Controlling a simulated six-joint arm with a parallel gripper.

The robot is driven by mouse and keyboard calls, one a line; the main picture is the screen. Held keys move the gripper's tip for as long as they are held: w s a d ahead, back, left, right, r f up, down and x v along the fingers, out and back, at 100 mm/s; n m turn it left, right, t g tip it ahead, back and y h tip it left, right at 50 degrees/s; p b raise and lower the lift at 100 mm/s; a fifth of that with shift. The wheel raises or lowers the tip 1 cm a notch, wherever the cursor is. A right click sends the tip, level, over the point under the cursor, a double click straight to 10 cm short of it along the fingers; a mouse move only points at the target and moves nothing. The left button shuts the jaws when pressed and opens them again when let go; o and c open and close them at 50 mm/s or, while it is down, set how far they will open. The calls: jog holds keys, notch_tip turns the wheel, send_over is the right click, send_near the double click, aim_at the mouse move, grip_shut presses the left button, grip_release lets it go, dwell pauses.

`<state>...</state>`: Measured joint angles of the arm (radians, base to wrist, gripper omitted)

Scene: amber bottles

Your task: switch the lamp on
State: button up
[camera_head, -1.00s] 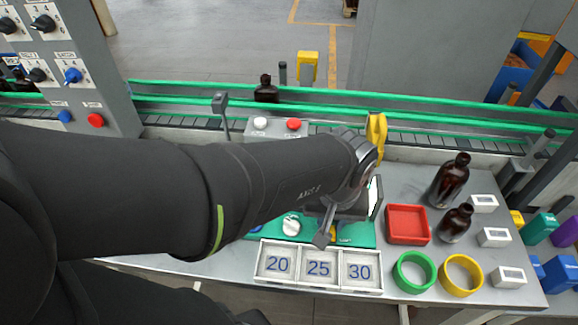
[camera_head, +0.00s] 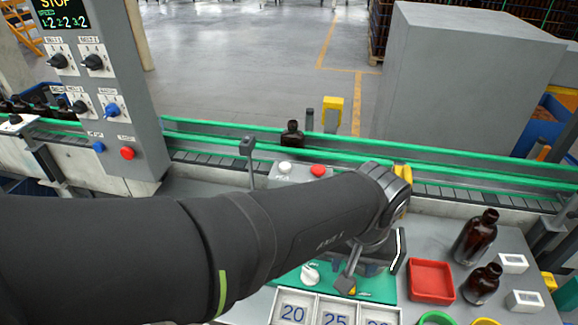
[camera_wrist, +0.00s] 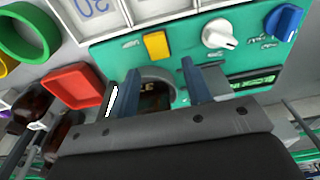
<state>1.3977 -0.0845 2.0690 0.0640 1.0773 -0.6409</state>
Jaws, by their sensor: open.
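A green control panel (camera_head: 290,277) lies on the bench, partly hidden by my arm. In the wrist view it carries a yellow rocker switch (camera_wrist: 156,46), a white knob (camera_wrist: 219,34), a blue knob (camera_wrist: 284,22) and a small lit display (camera_wrist: 250,82). The white knob also shows in the head view (camera_head: 310,274). My gripper (camera_wrist: 163,88) is open over the panel, its fingers apart on either side of a dark round opening. The yellow switch is just beyond the fingertips, with nothing between the fingers. I cannot tell which part is the lamp.
A red tray (camera_head: 432,282) and two amber bottles (camera_head: 475,237) (camera_head: 482,283) stand right of the panel. Numbered compartments (camera_head: 335,312) lie in front. Behind are a box with a white button (camera_head: 285,168) and red button (camera_head: 318,171), and a green-railed conveyor (camera_head: 230,137).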

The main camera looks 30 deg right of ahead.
notch_tip(320, 180, up, 14)
jog(key=s+a, duration=0.1)
jog(key=shift+f, duration=0.2)
dwell(0.5)
jog(key=f, duration=1.1)
jog(key=w+d+f, duration=0.1)
jog(key=f, duration=0.5)
jog(key=shift+w+d, duration=0.1)
